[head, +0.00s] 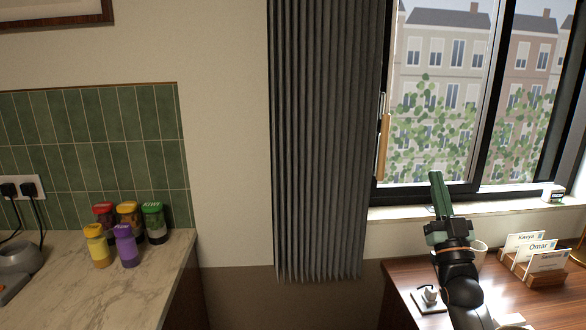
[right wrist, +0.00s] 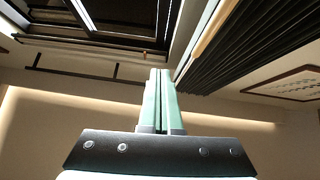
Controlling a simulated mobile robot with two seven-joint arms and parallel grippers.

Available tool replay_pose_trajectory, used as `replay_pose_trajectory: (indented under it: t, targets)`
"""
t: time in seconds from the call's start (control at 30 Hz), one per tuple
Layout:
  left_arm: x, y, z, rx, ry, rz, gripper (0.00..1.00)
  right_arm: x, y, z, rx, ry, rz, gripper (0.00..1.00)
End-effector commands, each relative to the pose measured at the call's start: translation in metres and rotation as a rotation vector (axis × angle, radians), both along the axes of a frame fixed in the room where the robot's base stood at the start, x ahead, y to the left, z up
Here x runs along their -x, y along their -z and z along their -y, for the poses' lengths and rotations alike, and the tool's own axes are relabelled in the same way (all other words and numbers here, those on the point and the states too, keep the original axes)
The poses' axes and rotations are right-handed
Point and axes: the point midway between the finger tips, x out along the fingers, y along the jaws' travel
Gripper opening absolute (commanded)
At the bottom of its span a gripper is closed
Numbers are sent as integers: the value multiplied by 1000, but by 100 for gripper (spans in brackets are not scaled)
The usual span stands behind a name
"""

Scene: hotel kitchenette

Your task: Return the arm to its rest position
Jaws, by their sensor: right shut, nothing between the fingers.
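My right arm comes in from the lower right of the head view, over the wooden desk. Its green-fingered right gripper (head: 437,190) points up in front of the window sill. The fingers are shut with nothing between them. In the right wrist view the two fingers (right wrist: 160,85) lie side by side, with the curtain and window frame beyond. My left gripper is in neither view.
A grey curtain (head: 320,140) hangs left of the window (head: 465,90). Spice jars (head: 125,245) stand on the marble counter (head: 75,290) at left.

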Motion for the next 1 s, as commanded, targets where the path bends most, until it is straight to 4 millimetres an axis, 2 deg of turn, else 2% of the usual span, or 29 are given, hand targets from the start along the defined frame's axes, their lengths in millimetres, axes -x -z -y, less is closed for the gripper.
replay_pose_trajectory:
  t: [0.03, 0.2, 0.23, 0.4, 0.7, 0.8, 0.83, 1.0]
  targets:
    - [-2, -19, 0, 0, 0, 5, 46, -1, -8, 6, 54, 10, -23, 0]
    - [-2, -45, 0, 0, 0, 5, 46, -4, -4, 23, 211, 34, -101, 0]
    - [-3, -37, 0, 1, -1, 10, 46, -10, 12, 22, 200, 40, -141, 0]
    - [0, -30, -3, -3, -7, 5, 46, -32, 50, 33, 215, 99, -349, 0]
    - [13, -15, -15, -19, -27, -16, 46, -47, 122, 58, 250, 197, -713, 0]
    - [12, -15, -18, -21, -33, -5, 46, -45, 147, 66, 262, 228, -835, 0]
    - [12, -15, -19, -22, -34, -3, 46, -38, 165, 58, 266, 210, -853, 0]
    - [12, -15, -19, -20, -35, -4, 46, -2, 234, 27, 278, 145, -933, 0]
